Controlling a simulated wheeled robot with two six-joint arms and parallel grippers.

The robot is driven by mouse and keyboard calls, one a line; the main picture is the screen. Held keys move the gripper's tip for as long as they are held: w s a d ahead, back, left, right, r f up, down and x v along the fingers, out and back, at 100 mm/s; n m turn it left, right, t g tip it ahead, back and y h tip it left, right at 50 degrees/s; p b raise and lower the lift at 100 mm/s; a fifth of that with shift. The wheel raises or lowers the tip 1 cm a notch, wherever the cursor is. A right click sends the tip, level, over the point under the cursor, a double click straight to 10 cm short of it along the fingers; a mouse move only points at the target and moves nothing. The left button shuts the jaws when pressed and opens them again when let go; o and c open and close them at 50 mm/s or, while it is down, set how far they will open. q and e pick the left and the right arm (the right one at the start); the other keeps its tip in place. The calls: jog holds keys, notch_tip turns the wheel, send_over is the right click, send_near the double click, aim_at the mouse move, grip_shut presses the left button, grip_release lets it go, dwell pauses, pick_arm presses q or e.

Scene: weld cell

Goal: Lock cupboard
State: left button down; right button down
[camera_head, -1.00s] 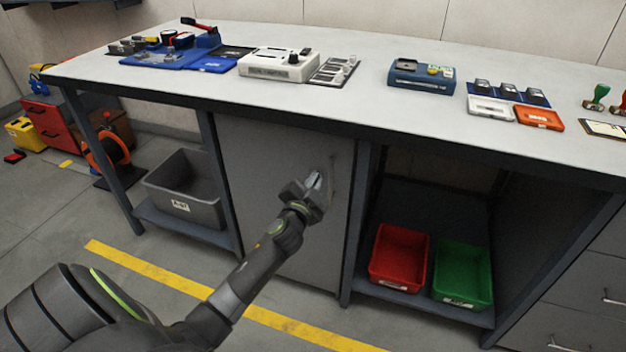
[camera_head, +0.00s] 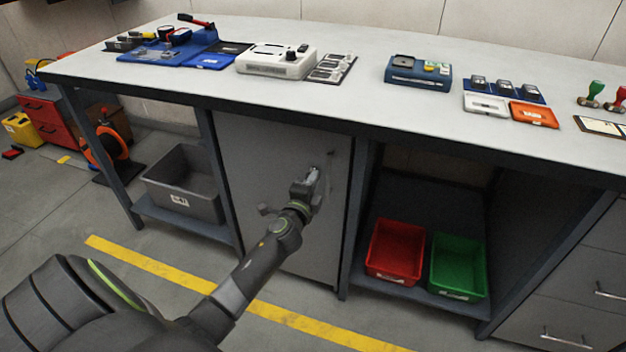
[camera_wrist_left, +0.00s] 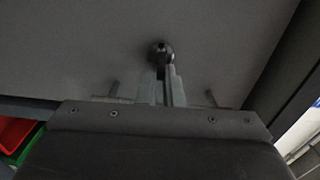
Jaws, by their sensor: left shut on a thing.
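The grey cupboard door (camera_head: 250,150) is closed, flush under the workbench. My left gripper (camera_head: 313,176) is at the upper right part of the door, below a small slim fitting (camera_head: 330,157). In the left wrist view, the fingers of the left gripper (camera_wrist_left: 163,75) are close together at a dark round lock (camera_wrist_left: 162,50) on the door. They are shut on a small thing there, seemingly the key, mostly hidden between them. My right gripper is not in view.
The workbench top (camera_head: 350,110) overhangs the door and carries several devices. A grey bin (camera_head: 180,190) stands on the shelf left of the cupboard. A red bin (camera_head: 395,250) and a green bin (camera_head: 458,268) stand on the right. The floor in front looks clear.

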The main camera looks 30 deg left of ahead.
pick_arm(q)
jog(key=shift+m, duration=0.3)
jog(key=c, duration=1.6)
grip_release()
jog(key=v, duration=1.7)
jog(key=shift+s+f, duration=0.1)
jog(key=shift+s, duration=0.15)
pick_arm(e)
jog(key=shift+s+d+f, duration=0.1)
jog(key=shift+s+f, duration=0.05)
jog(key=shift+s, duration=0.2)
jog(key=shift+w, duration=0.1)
